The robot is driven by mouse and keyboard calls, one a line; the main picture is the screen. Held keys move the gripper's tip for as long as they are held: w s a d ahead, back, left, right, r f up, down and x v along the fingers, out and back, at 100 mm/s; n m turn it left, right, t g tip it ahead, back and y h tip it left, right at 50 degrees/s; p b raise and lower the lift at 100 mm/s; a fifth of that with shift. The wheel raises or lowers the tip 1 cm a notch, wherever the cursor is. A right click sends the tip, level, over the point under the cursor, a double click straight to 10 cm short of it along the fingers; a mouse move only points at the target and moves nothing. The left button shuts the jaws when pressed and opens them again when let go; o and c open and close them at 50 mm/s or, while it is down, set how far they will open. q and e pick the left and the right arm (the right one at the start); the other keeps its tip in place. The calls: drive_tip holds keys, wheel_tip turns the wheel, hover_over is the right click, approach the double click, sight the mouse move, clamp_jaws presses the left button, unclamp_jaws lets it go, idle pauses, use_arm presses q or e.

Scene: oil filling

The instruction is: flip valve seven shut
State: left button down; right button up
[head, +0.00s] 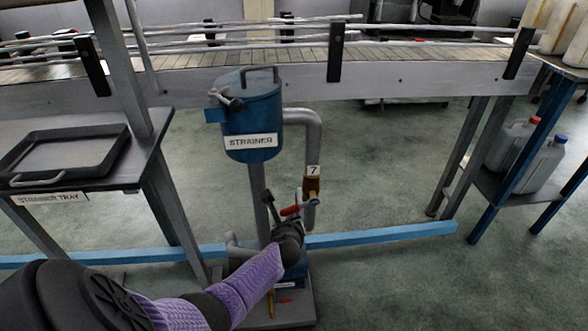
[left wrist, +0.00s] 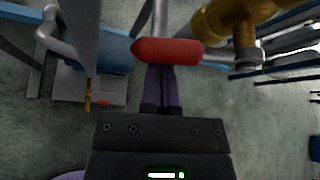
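Valve seven is a brass valve (head: 312,186) on the grey pipe, under a white tag marked 7 (head: 313,170). Its red-gripped lever (head: 290,210) points left, crosswise to the upright pipe. In the left wrist view the red lever grip (left wrist: 167,51) lies across the picture, with the brass body (left wrist: 225,20) at upper right. My left gripper (head: 291,222) is at the lever. Its purple fingers (left wrist: 162,85) are together, with their tips hidden behind the red grip; I cannot tell whether they touch it. My right gripper is not in view.
The blue strainer (head: 252,120) stands left of the pipe. A dark tray (head: 65,160) lies on the left table. The conveyor (head: 420,75) crosses behind, and a blue floor beam (head: 380,234) runs low. Jugs (head: 538,165) stand on the right shelf. Floor right of the valve is clear.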

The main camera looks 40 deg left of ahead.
use_arm(q)
drive_tip(key=p, duration=0.1)
drive_tip(key=r+m+g+y+p, duration=0.1)
drive_tip(key=r+m+p, duration=0.1)
drive_tip(key=shift+s+a+r+g, duration=0.2)
drive_tip(key=shift+s+a+g, duration=0.1)
drive_tip(key=shift+g, duration=0.1)
drive_tip(key=shift+m+y, duration=0.3)
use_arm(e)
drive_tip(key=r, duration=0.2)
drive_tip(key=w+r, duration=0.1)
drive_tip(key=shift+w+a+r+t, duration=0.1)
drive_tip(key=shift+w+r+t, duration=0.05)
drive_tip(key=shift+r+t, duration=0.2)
use_arm(q)
drive_tip(key=shift+r, duration=0.1)
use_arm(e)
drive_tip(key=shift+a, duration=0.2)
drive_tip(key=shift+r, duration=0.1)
